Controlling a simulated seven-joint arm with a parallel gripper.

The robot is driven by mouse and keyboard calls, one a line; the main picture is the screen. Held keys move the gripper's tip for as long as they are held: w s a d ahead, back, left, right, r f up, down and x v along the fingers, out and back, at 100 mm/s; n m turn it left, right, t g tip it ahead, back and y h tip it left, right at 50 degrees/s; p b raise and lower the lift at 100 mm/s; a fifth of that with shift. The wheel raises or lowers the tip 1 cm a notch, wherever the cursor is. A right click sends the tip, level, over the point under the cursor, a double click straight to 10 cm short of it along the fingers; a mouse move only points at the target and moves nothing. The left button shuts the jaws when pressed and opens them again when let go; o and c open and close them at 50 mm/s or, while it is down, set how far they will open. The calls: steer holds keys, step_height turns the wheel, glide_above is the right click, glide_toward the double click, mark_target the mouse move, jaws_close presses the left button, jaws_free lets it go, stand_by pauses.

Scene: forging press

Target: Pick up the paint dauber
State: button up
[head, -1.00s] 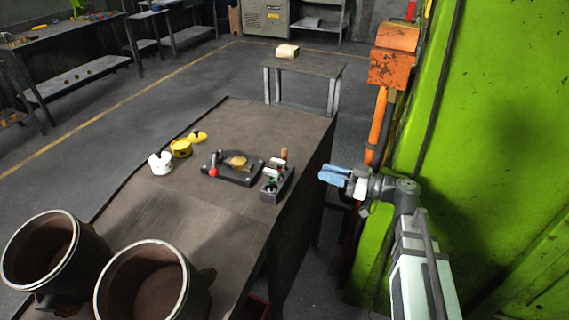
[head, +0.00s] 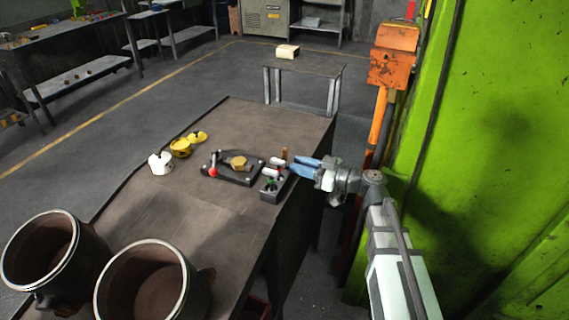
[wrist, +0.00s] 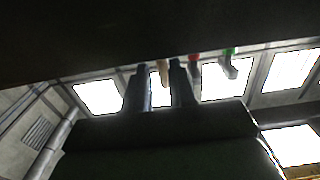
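A slim upright tan handle, probably the paint dauber (head: 284,154), stands at the back of a small dark rack (head: 272,194) near the bench's right edge. Its lower end is hidden. My gripper (head: 291,170) reaches in from the right, its blue fingers level and close to the rack and handle. In the wrist view the two fingers (wrist: 160,88) are apart with a gap between them. The tan handle (wrist: 164,72) shows in line with that gap, toward the fingertips. I cannot tell whether either finger touches it.
Red-marked (wrist: 194,59) and green-marked (wrist: 230,60) tools are close beside the tan handle. A dark fixture with a red knob (head: 213,172) lies left of the rack. The green machine (head: 490,130) rises at right.

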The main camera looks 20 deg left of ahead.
steer(key=shift+s+a+r, duration=0.1)
steer(key=shift+a+r, duration=0.05)
steer(key=shift+a, duration=1.15)
steer(key=shift+a+r, duration=0.1)
steer(key=shift+a, duration=1.2)
steer(key=shift+c, duration=0.3)
jaws_close()
